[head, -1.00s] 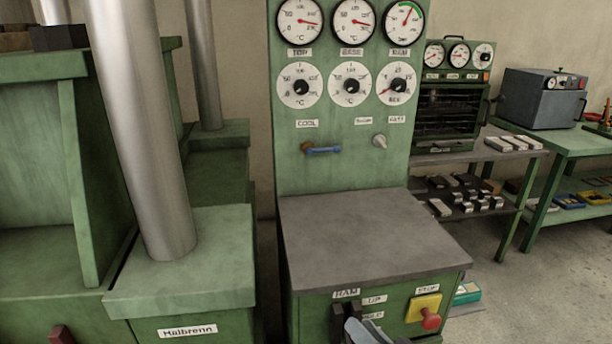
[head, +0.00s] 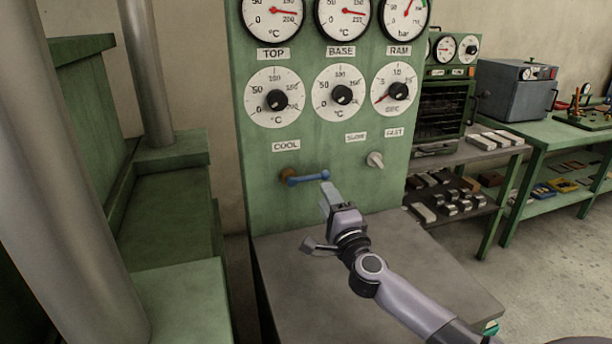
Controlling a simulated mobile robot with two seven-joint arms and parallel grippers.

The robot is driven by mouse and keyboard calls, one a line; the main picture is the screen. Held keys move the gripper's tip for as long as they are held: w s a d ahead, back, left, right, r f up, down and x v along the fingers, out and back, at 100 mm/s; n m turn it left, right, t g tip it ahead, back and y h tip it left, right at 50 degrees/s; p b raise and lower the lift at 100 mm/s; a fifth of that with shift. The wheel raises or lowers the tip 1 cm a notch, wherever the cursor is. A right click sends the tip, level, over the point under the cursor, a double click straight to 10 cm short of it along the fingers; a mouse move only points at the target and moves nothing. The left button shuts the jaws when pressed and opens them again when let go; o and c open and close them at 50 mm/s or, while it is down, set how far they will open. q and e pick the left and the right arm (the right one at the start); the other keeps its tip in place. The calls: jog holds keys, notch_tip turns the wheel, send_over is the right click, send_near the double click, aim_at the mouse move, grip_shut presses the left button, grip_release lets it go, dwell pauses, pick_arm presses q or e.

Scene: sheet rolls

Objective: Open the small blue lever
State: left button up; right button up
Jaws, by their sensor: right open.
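The small blue lever (head: 308,179) sticks out from the green panel under the COOL label (head: 286,146). It lies nearly level, with its brass pivot (head: 288,175) at the left and its blue knob end at the right. My right gripper (head: 328,194) is just below and in front of the lever's right end, its fingers pointing up toward the panel. It is open, and nothing shows between its fingers. I cannot tell whether it touches the lever. My left gripper is not in view.
A grey-white switch knob (head: 375,160) sits right of the lever, under the SLOW and FAST labels. Dials and gauges fill the panel above. A grey worktop (head: 300,285) lies below, bare around my arm. A thick metal column (head: 60,190) stands at the left.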

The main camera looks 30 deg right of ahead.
aim_at(309, 178)
jog(key=x, duration=0.6)
jog(key=shift+w+b, duration=0.35)
jog(key=shift+b, duration=0.05)
jog(key=shift+r, duration=0.1)
grip_shut()
